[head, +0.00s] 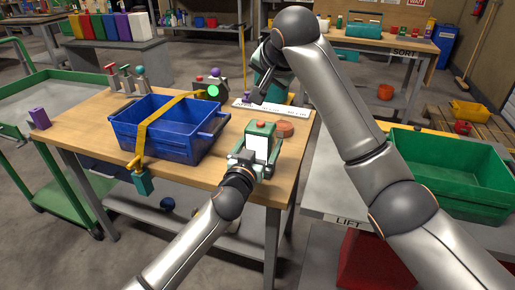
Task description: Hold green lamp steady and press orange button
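The green lamp (258,146) stands upright on the wooden table near its front right edge, a green body with a white front panel. An orange button (261,124) sits on its top. My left gripper (253,160) reaches in from the front, its fingers on either side of the lamp's lower part, seemingly touching it. My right gripper (259,97) points down behind the lamp, above a white strip. It is apart from the button. Its fingers are small and dark, so I cannot tell whether they are open.
A blue crate (178,146) with a yellow strap stands left of the lamp. A grey box with a lit green disc (212,91) stands behind. A green bin (452,178) is on the right-hand bench.

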